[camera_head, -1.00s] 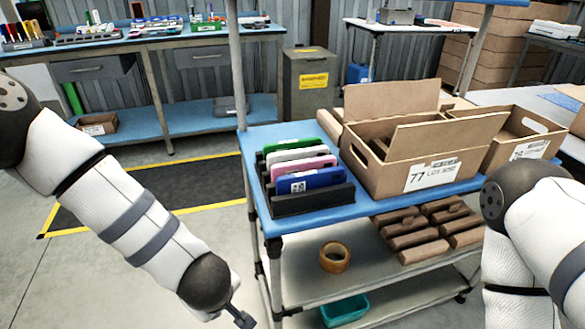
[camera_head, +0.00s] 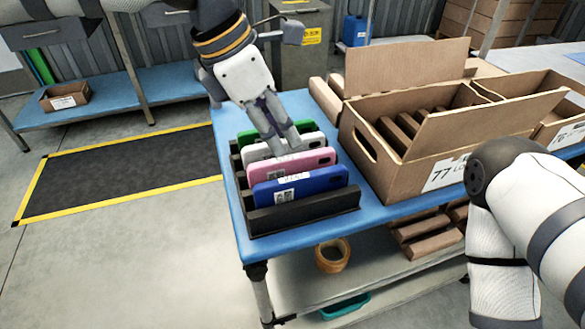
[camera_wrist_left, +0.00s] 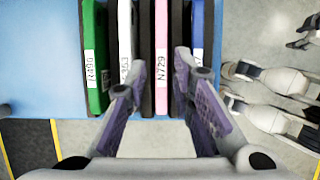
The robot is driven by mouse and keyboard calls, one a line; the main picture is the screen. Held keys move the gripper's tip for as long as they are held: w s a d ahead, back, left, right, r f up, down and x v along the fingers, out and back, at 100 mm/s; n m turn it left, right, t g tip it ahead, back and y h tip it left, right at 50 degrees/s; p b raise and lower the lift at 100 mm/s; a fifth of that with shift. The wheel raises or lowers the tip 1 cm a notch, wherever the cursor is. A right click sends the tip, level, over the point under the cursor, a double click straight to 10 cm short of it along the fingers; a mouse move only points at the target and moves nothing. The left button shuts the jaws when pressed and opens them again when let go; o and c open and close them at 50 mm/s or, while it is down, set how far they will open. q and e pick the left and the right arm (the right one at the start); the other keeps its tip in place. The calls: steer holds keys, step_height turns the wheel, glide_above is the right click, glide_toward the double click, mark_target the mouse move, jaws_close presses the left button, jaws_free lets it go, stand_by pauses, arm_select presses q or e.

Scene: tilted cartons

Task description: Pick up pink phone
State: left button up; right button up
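The pink phone (camera_head: 312,161) stands on edge in a black rack (camera_head: 300,213), between a white phone (camera_head: 257,152) and a blue phone (camera_head: 325,180). My left gripper (camera_head: 284,147) is over the rack, fingers pointing down, and covers part of the white and pink phones. In the left wrist view the pink phone (camera_wrist_left: 161,25) carries a label reading N729 and lies between the two spread fingers (camera_wrist_left: 156,75). The fingers are apart; contact with the phone cannot be told. My right arm shows at the right, but its gripper is out of sight.
A green phone (camera_head: 246,137) stands at the rack's back. An open carton (camera_head: 385,172) marked 77 stands close to the right of the rack on the blue cart top (camera_head: 232,198). A tape roll (camera_head: 332,256) lies on the shelf below. Floor left of the cart is clear.

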mark_target(292, 157)
arm_select(q)
steer(key=x, duration=0.5)
steer(key=shift+s+a+f, duration=0.1)
jaws_close()
